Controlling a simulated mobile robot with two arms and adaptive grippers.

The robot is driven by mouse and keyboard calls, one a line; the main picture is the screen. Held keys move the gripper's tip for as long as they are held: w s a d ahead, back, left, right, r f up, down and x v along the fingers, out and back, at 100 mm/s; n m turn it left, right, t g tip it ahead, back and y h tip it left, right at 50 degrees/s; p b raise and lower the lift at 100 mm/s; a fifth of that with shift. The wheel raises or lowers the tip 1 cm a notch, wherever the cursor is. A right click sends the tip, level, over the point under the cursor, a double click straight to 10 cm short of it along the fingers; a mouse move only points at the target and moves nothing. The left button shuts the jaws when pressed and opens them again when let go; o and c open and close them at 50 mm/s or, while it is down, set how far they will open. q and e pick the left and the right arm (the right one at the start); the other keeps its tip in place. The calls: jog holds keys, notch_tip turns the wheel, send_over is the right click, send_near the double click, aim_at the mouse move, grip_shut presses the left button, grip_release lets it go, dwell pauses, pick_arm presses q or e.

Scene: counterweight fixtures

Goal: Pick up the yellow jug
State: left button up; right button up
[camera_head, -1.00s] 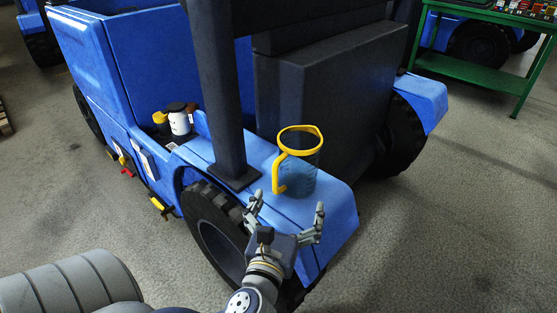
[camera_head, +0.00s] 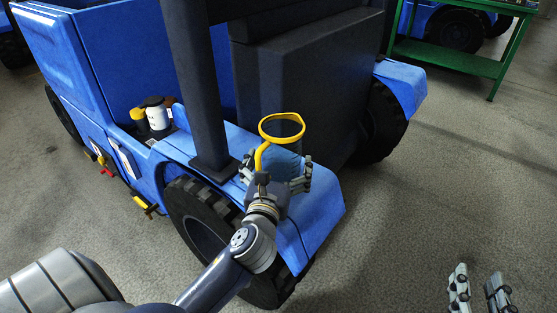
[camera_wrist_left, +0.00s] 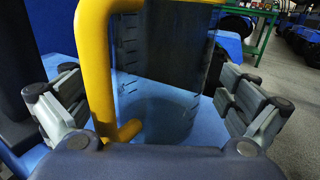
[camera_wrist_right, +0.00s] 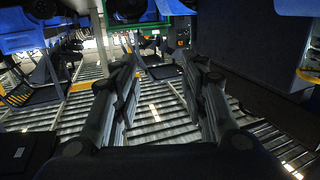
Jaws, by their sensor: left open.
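The yellow jug (camera_head: 283,128) has a clear body with a yellow rim and handle. It stands upright on the blue fender of the vehicle. In the left wrist view its body (camera_wrist_left: 165,75) and handle (camera_wrist_left: 95,45) fill the middle, with measuring marks on the wall. My left gripper (camera_head: 274,175) is at the jug, its fingers apart on either side of the body; in the left wrist view both fingers (camera_wrist_left: 165,105) stand clear of the wall. My right gripper (camera_head: 480,285) is far from the jug at the lower right, and in the right wrist view its fingers (camera_wrist_right: 165,75) are apart and empty.
The blue vehicle (camera_head: 105,65) has a dark post (camera_head: 190,85) left of the jug and a dark block (camera_head: 310,80) behind it. A white-bodied bottle (camera_head: 157,117) and a yellow one (camera_head: 138,117) stand on its side ledge. A green table (camera_head: 450,58) is at the back right. Floor at right is clear.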

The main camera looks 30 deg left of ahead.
pick_arm(q)
jog(key=shift+w+a, duration=0.2)
jog(key=shift+w, duration=0.35)
jog(key=shift+c, duration=0.3)
jog(key=c, duration=1.1)
jog(key=shift+r, duration=0.1)
jog(key=shift+c, duration=0.2)
